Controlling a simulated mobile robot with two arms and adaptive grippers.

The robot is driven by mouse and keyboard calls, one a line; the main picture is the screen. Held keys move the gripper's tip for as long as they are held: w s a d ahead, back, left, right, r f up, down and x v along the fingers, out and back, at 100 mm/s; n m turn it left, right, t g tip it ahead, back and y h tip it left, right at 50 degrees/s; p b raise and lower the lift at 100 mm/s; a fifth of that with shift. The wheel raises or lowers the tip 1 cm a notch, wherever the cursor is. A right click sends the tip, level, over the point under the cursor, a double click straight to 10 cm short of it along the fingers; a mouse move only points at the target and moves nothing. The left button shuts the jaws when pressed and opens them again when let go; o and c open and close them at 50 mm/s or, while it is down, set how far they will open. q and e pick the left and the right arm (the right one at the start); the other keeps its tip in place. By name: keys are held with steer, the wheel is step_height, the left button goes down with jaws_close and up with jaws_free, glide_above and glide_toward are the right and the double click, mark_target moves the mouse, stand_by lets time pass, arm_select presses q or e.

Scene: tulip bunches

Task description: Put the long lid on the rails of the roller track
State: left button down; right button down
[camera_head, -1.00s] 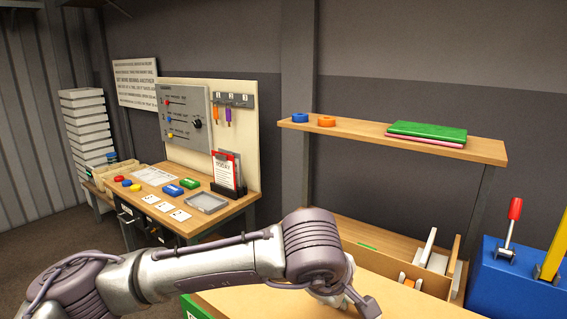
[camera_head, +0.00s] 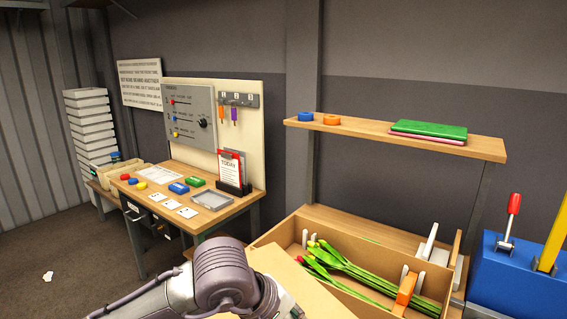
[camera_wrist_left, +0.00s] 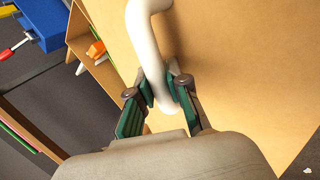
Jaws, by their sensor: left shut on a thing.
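The long lid (camera_head: 303,290) is a tan board at the bottom middle of the head view, partly hidden by my left arm. In the left wrist view its tan face (camera_wrist_left: 235,75) carries a curved white handle (camera_wrist_left: 147,35). My left gripper (camera_wrist_left: 163,95) is shut on that handle, one green-padded finger on each side. In the head view the gripper is hidden behind my arm. Beyond the lid lies a long wooden trough (camera_head: 278,232), apparently the roller track, with white uprights and an orange piece (camera_head: 405,288). Tulips (camera_head: 345,267) lie inside, uncovered. My right gripper is not in view.
A wooden shelf (camera_head: 370,134) with tape rolls and a green book (camera_head: 430,130) stands above the trough. A blue lever box (camera_head: 500,270) stands at right. A workbench (camera_head: 215,210) with cards and a board stands at left.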

arm_select(q)
steer(key=s+a+f+m, duration=0.1)
steer(key=a, duration=0.2)
steer(key=s+a+f+m+g, duration=0.1)
steer(key=a+f, duration=0.1)
steer(key=a, duration=0.1)
steer(key=s+a+f, duration=0.1)
steer(key=a+f, duration=0.1)
steer(key=a, duration=0.2)
steer(key=shift+m+g+h, duration=0.3)
steer(key=shift+m, duration=0.1)
steer(key=s+a+f+m+g, duration=0.2)
steer(key=s+a+f+m, duration=0.1)
steer(key=s+a, duration=0.4)
steer(key=a+m, duration=0.1)
steer(key=a, duration=0.2)
steer(key=shift+a+h, duration=0.3)
steer(key=shift+a, duration=0.1)
